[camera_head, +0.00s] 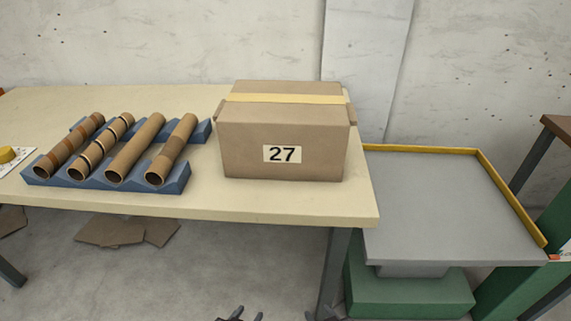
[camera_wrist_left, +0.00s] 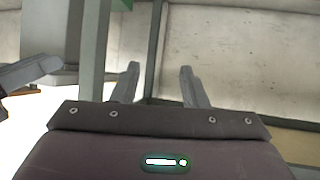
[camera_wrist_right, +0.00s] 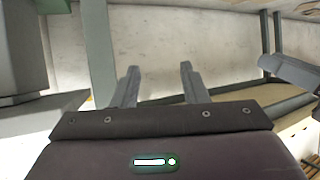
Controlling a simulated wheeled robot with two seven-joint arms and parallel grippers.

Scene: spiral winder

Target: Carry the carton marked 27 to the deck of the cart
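The brown carton marked 27 (camera_head: 284,130) stands upright near the right end of the cream table (camera_head: 290,200), with yellow tape across its top and its number label facing me. The cart's grey deck (camera_head: 450,205), with a yellow rim at its back and right, is to the right of the table and lower. It is empty. My left gripper (camera_head: 240,316) barely shows at the bottom edge, below the table front and apart from the carton. In the left wrist view its fingers (camera_wrist_left: 160,85) are spread and empty. My right gripper's fingers (camera_wrist_right: 158,85) are also spread and empty.
A blue rack (camera_head: 110,180) with several cardboard tubes lies on the table left of the carton, close to it. A yellow object (camera_head: 7,155) is at the far left. Flat brown pieces (camera_head: 125,231) lie on the floor. A green block (camera_head: 410,295) is below the deck.

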